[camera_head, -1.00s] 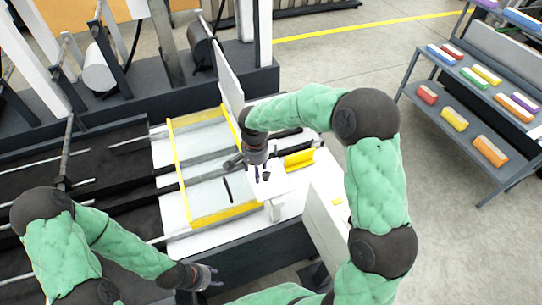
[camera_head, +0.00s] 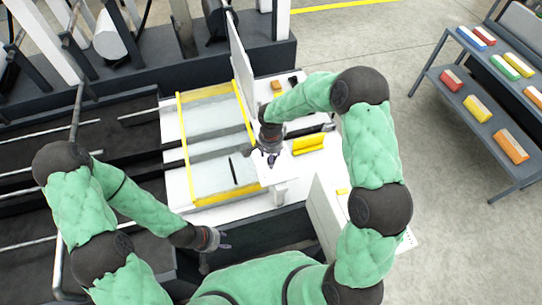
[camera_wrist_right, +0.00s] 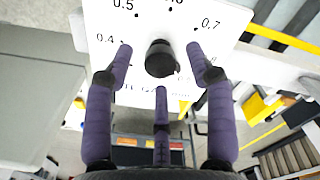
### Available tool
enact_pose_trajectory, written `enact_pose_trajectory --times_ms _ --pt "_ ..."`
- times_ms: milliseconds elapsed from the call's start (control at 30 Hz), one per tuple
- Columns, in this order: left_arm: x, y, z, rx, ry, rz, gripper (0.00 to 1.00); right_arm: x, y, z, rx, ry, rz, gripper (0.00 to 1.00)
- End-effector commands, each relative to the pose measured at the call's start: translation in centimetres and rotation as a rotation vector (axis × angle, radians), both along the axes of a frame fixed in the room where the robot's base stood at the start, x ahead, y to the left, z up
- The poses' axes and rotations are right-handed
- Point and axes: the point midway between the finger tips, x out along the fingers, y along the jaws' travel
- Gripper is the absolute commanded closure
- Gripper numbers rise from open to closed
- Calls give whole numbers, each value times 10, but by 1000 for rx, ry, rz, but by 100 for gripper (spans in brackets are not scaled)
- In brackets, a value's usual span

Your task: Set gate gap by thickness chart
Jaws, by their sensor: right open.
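A white dial plate (camera_wrist_right: 235,22) with the printed numbers 0.4, 0.5 and 0.7 fills the top of the right wrist view. A black round knob (camera_wrist_right: 161,58) sticks out of it. My right gripper (camera_wrist_right: 163,75) is open, its purple fingers spread to the left, right and below the knob, with no clear contact. In the head view my right gripper (camera_head: 271,158) is over the same white plate (camera_head: 284,172), partly hiding it. My left gripper (camera_head: 218,246) hangs at the machine's front edge, its fingers apart and empty. I cannot make out a thickness chart.
A bed with yellow edge strips (camera_head: 225,196) lies left of the plate. A tall white panel (camera_head: 240,65) stands behind it. A yellow block (camera_head: 308,143) lies right of the plate. A white cabinet (camera_head: 328,212) stands near my right arm. A shelf (camera_head: 445,95) with coloured boxes is at right.

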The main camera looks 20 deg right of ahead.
Motion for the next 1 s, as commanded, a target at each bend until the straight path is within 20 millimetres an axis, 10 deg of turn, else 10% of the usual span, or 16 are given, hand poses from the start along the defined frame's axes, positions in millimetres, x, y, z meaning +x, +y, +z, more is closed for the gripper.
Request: enact_pose_trajectory --times_ms 400,600,1000 --pt "0 0 1 0 0 0 60 0 0 -9 1 -1 -1 45" --pt "0 0 1 0 0 0 60 0 0 -9 0 0 0 98" --pt "0 0 -4 0 0 0 60 0 0 -10 1 1 42 100"
